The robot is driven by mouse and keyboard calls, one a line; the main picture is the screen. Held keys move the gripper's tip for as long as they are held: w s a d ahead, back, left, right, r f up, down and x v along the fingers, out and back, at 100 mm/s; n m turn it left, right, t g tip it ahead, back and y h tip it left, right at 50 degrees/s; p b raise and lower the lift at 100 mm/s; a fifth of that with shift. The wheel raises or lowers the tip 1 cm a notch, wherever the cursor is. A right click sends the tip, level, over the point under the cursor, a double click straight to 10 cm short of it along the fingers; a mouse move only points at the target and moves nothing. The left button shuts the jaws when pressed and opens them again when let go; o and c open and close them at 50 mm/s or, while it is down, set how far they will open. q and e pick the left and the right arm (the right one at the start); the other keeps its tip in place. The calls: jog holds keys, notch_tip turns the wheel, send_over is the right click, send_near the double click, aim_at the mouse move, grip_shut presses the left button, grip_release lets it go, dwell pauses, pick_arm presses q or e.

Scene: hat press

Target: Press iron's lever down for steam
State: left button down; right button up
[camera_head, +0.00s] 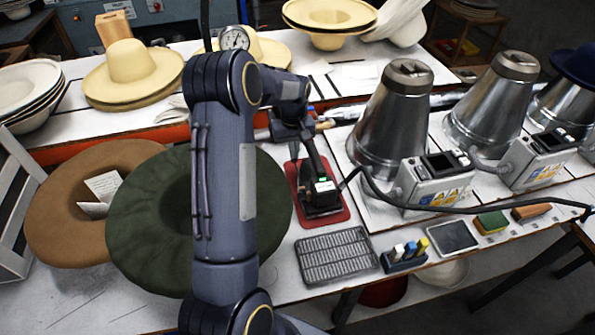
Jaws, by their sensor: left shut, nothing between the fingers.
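The iron (322,195) is dark and stands on a red pad (340,215) on the white table, near the middle of the view. Its black handle slopes up and away from me, and a small green light shows on its body. My left arm rises through the middle of the view and bends right. Its gripper (298,138) is shut and empty at the top of the iron's handle. I cannot tell whether the fingers touch the iron, and the lever is not clearly visible. My right gripper is not in view.
A green hat (135,225) and a brown hat (60,215) lie left, partly behind my arm. Metal cones (390,120) with control boxes (435,180) stand right, with a black cable (470,209) in front. A ribbed grey mat (337,255) lies in front of the iron.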

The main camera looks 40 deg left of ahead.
pick_arm(q)
jog(key=shift+f, duration=0.2)
jog(key=shift+r, duration=0.15)
jog(key=shift+r+p, duration=2.35)
jog(key=shift+r, duration=1.05)
